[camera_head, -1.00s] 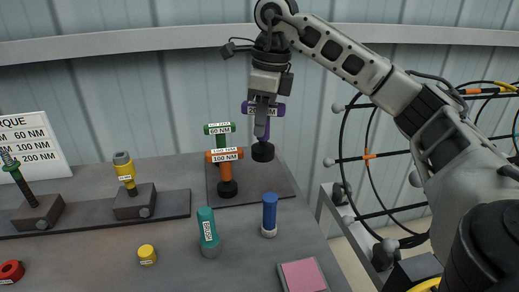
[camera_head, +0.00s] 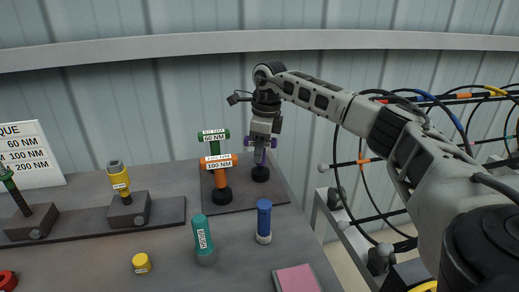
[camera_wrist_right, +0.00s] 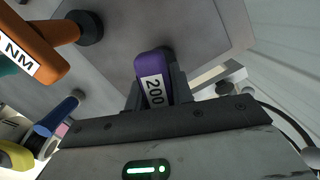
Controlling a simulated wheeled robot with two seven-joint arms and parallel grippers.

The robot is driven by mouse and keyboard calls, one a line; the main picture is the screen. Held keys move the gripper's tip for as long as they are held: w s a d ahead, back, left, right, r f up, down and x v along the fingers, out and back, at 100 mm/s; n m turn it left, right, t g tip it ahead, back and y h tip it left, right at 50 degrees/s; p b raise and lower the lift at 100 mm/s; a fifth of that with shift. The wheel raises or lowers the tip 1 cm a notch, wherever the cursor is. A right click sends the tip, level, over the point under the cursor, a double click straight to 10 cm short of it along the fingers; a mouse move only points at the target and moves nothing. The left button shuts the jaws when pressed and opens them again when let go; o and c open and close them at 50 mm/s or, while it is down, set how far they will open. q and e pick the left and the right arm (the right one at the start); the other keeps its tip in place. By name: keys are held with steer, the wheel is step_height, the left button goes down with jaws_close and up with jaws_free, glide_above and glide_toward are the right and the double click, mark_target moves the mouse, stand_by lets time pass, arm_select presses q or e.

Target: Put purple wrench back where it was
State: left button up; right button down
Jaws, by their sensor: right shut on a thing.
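The purple wrench (camera_head: 260,157), labelled 200 in the right wrist view (camera_wrist_right: 149,66), stands upright with its black lower end at the back right of the dark square plate (camera_head: 262,201). Whether it touches the plate is hard to tell. My right gripper (camera_head: 262,142) is shut on its top handle from above and hides part of it. The orange 100 NM wrench (camera_head: 230,180) and green 60 NM wrench (camera_head: 213,148) stand on the same plate, to the left. My left gripper is not in view.
A teal bottle (camera_head: 203,240) and a blue bottle (camera_head: 264,221) stand in front of the plate. A yellow tool (camera_head: 119,178) stands in a block at left. A yellow cap (camera_head: 141,263) and pink pad (camera_head: 297,279) lie nearer. A cable rack (camera_head: 345,210) is at right.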

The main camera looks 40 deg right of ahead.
steer(key=shift+f, duration=0.1)
steer(key=c, duration=1.2)
jaws_free()
steer(key=shift+r, duration=0.55)
steer(key=r, duration=0.7)
steer(key=s+d+r+p, duration=0.1)
steer(key=r, duration=0.3)
steer(key=shift+s+r, duration=0.1)
